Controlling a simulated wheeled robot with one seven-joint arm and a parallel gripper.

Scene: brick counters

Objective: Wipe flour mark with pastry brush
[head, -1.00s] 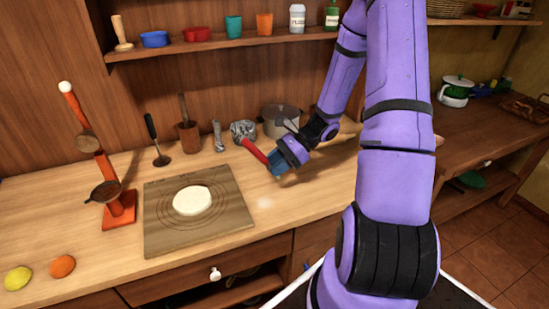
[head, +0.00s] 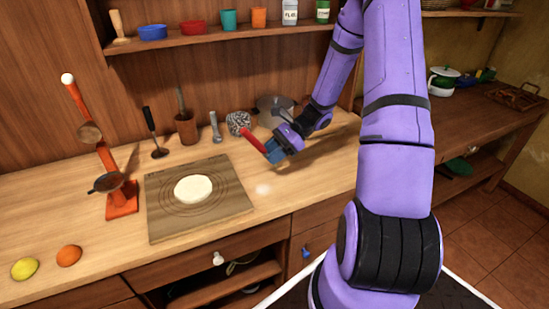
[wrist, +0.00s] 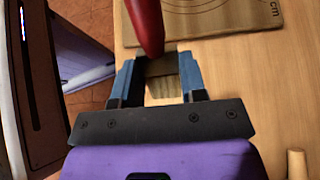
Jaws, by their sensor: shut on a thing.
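The flour mark (head: 263,189) is a small pale smudge on the wooden counter, right of the pastry board in the head view. My gripper (head: 272,151) is shut on the pastry brush (head: 253,139), above the counter and a little behind the mark. The brush's red handle slants up and left from the blue fingers. In the wrist view the red handle (wrist: 147,25) runs from the top edge down to between the fingers (wrist: 160,80). I cannot make out the bristles clearly, and the flour mark is not visible there.
The board (head: 235,208) carries a white dough disc (head: 193,189). A grey mottled item (head: 238,121) and a pot (head: 277,110) stand behind my gripper. An orange stand (head: 122,200), a lemon (head: 25,268) and an orange (head: 69,256) are at left. Bare counter surrounds the mark.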

